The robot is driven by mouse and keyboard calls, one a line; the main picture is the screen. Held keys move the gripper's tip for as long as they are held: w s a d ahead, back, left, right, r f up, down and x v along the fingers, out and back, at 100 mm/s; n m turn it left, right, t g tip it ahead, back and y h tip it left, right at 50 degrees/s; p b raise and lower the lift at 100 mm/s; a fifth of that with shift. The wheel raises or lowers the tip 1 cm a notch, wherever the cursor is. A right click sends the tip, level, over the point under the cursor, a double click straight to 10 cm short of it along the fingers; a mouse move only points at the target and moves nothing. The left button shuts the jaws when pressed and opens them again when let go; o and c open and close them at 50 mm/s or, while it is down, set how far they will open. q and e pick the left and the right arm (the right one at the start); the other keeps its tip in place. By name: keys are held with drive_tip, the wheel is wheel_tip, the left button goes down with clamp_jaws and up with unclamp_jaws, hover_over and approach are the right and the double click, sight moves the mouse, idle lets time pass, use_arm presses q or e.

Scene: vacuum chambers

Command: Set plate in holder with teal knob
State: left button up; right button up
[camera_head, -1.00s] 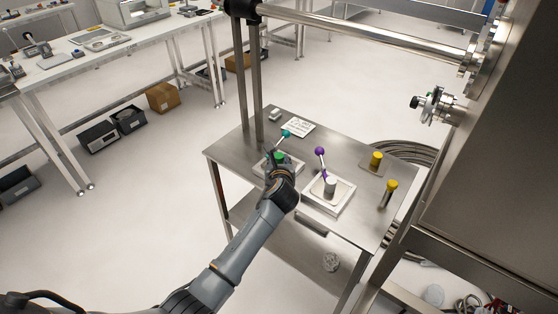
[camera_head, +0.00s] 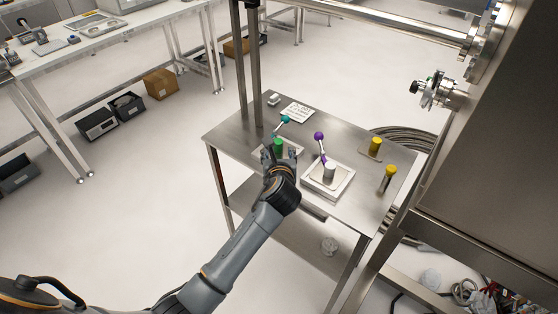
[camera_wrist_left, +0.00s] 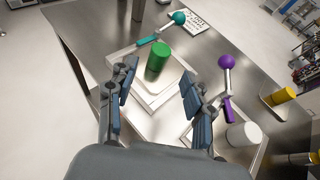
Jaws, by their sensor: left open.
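The teal knob (camera_head: 285,119) tops a lever at the back of a pale square holder (camera_wrist_left: 119,58). The plate with a green cylindrical handle (camera_wrist_left: 158,62) lies at this holder; its handle also shows in the head view (camera_head: 278,145). My fingers partly hide the plate and holder, and I cannot tell if the plate is fully seated. My left gripper (camera_wrist_left: 160,90) is open and empty, on the near side of the green handle, with a finger to either side and a gap to it. My right gripper is not in view.
To the right, a second holder (camera_head: 314,187) with a purple knob (camera_head: 319,136) holds a plate with a white handle (camera_head: 330,171). Two yellow-handled pieces (camera_head: 376,145) stand farther right. A white card (camera_head: 297,112) lies behind. A metal post (camera_head: 254,70) rises at the table's back left.

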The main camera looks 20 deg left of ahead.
use_arm(q)
drive_tip(key=v, duration=0.5)
drive_tip(key=shift+s+d+r, duration=0.1)
drive_tip(key=shift+s, duration=0.15)
